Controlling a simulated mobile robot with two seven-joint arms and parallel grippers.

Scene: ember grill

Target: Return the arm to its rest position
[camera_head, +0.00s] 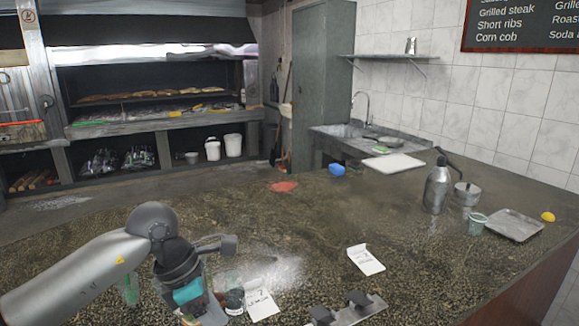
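My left arm comes in from the left over the near counter. Its wrist bends down and my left gripper (192,310) is at the bottom of the picture, seen from above and behind. The wrist housing and a teal part hide the fingertips, so I cannot tell whether it is open, shut or holding something. A clear glass with a dark lower part (234,298) stands just right of it. A green-tinted glass (130,290) shows just left of it, partly behind the arm. My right gripper is not in view.
A white paper slip (262,304) lies right of the wrist, another slip (366,260) farther right. A grey plate with two dark blocks (348,310) is at the front edge. A metal bottle (437,188), a cup (477,224) and a tray (515,225) stand right.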

